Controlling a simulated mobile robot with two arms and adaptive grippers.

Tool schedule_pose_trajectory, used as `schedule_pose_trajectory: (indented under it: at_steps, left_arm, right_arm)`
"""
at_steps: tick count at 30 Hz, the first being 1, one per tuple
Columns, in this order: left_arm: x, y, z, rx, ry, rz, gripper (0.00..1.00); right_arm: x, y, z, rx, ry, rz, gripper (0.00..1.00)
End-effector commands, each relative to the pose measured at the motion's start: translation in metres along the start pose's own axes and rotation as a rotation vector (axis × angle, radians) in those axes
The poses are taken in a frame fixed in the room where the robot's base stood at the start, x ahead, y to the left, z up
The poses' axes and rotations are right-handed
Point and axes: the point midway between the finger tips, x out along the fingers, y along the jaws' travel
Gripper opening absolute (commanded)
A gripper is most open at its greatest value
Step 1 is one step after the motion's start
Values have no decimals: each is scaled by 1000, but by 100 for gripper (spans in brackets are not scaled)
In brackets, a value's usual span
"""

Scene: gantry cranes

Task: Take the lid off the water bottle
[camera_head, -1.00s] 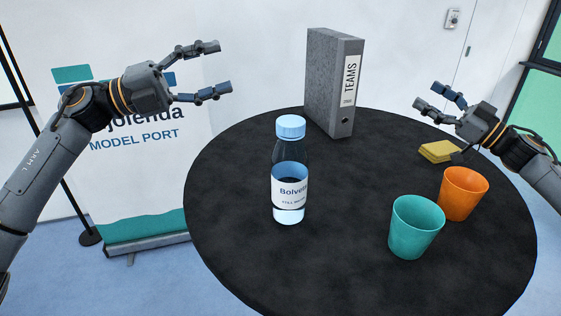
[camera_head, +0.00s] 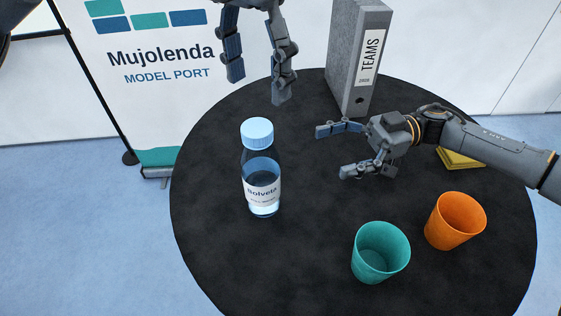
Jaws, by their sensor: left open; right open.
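The water bottle (camera_head: 262,184) stands upright on the round black table, left of the middle. It is clear with a white label, and its light blue lid (camera_head: 257,133) is on its top. My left gripper (camera_head: 258,90) points down above and behind the bottle, its fingers open and empty, apart from the lid in the picture. My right gripper (camera_head: 330,152) comes in from the right with its fingers pointing left toward the bottle. It is open and empty, with a gap between its fingertips and the bottle.
A teal cup (camera_head: 380,253) and an orange cup (camera_head: 455,221) stand at the front right of the table (camera_head: 310,250). A grey binder (camera_head: 352,60) stands at the back. Yellow notes (camera_head: 460,160) lie partly behind my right arm. A banner (camera_head: 150,60) stands behind the table.

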Motion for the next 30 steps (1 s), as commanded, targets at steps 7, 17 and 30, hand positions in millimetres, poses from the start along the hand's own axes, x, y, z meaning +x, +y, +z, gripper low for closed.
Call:
schedule_pose_trajectory:
  at_steps: [7, 17, 30]
  left_arm:
    - [-2, 2, -2, -5, 5, 23, 60]
    - [-2, 1, -2, -3, 4, 20, 60]
    - [-2, 1, -2, -3, 4, 19, 60]
  right_arm:
    - [13, -4, 0, 3, 1, -20, 85]
    - [72, -5, 0, 3, 1, -18, 85]
    - [136, -5, 0, 3, 0, -16, 85]
